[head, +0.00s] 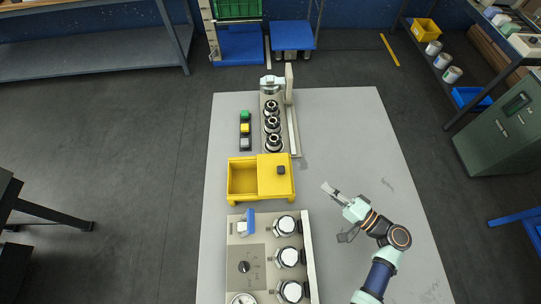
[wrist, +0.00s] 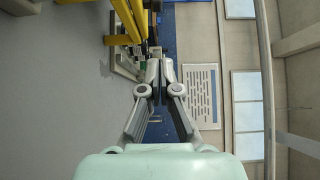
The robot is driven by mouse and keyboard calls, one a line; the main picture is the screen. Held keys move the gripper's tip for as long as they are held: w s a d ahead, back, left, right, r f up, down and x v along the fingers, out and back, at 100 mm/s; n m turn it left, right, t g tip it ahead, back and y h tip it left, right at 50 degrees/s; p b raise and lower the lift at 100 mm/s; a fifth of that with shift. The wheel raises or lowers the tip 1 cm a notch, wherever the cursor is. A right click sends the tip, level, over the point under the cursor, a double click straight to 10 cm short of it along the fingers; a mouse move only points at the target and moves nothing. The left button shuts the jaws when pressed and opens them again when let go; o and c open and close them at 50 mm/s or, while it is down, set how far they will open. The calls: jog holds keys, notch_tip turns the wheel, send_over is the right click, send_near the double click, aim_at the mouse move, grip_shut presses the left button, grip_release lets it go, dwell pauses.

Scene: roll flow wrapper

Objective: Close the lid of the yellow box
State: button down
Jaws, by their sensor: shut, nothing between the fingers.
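The yellow box (head: 243,199) stands on the grey table in the head view. Its left half is open at the top, showing the inside. The yellow lid (head: 270,185) covers the right half and carries a small black knob (head: 281,170). My gripper (head: 326,186) is to the right of the box, apart from it, and points towards it. Its fingers are shut and empty, and they also show together in the wrist view (wrist: 160,68). Yellow parts, apparently of the box, show at the top left of the wrist view (wrist: 90,42).
Behind the box are a block with green, yellow and grey buttons (head: 245,129) and a machine with several dark rollers (head: 272,123). In front is a panel with several round silver parts (head: 287,254) and a blue piece (head: 250,222). The table (head: 345,130) is clear at the right rear.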

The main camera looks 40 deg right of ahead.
jog(key=s, duration=0.1)
send_near(274, 172)
jog(key=w+d+r, duration=0.2)
jog(key=w+d, duration=0.1)
jog(key=w, duration=0.1)
jog(key=shift+w+a+r, duration=0.1)
jog(key=shift+w+a, duration=0.15)
jog(key=shift+a, duration=0.15)
